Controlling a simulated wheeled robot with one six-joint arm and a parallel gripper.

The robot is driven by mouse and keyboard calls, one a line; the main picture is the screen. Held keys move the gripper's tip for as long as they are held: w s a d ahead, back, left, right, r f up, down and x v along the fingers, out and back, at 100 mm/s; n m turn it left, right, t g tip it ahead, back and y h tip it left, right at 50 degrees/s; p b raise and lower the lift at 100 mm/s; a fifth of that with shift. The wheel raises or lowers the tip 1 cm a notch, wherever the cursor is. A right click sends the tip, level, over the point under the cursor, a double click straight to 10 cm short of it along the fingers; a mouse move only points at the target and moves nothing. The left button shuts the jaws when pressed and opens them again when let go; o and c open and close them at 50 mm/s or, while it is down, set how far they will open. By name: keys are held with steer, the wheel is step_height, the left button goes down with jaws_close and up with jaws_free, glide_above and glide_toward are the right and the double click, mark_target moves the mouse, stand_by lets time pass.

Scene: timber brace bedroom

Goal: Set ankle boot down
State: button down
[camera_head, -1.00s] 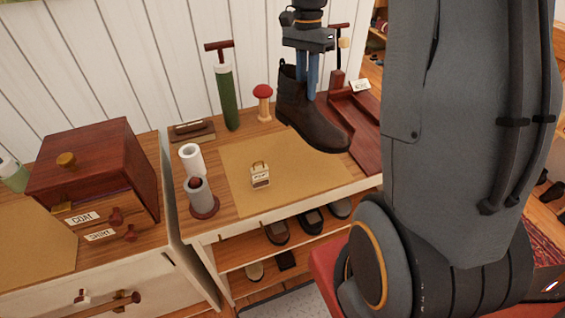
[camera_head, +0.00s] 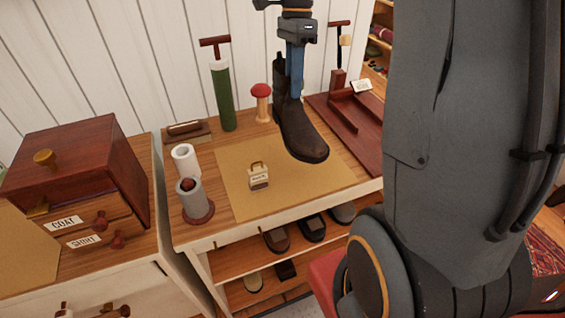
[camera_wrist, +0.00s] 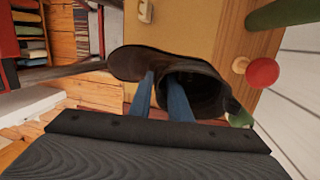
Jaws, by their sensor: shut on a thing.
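The dark brown ankle boot (camera_head: 298,128) hangs upright from my gripper (camera_head: 294,88), toe toward the front right in the head view. My gripper's blue fingers are shut on the boot's shaft. In the wrist view the boot (camera_wrist: 140,62) shows its open top, with the fingers (camera_wrist: 165,95) at the shaft's rim. The boot is over the right part of the tan mat (camera_head: 235,195) on the wooden bench top. I cannot tell whether its sole touches the mat.
A small tagged block (camera_head: 258,178) sits on the mat. A red-topped wooden peg (camera_head: 261,103) and green cylinder (camera_head: 222,98) stand behind. A dark red wooden rack (camera_head: 350,125) is at right, and grey and white rolls (camera_head: 193,195) at left. The mat's front is clear.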

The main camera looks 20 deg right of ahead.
mark_target(292, 116)
steer(key=x, duration=0.3)
steer(key=w+p+x, duration=0.1)
steer(key=x, duration=0.2)
steer(key=w+p+x, duration=0.1)
steer(key=x, duration=0.2)
steer(key=shift+s+d+f, duration=0.1)
steer(key=shift+d+f, duration=0.25)
steer(key=shift+f, duration=0.15)
steer(key=c, duration=1.6)
jaws_free()
steer(key=shift+c, duration=0.2)
steer(key=b+v, duration=0.3)
steer(key=v, duration=0.9)
steer(key=s+a+f+n, duration=0.1)
steer(key=s+f+n, duration=0.1)
steer(key=n, duration=0.1)
steer(key=s+a+f+n+t, duration=0.1)
steer(key=s+a+f+n, duration=0.1)
steer(key=s+n, duration=0.1)
steer(key=s+a+f+n, duration=0.2)
steer(key=shift+s+f+n+h, duration=0.3)
steer(key=shift+n+h, duration=0.1)
steer(key=s+a+f+n+t, duration=0.1)
steer(key=s+a+f+n, duration=0.1)
steer(key=s+n, duration=0.3)
steer(key=s+a+f+n+t, duration=0.1)
steer(key=s+f+n, duration=0.3)
steer(key=s+n, duration=0.1)
steer(key=shift+a, duration=0.4)
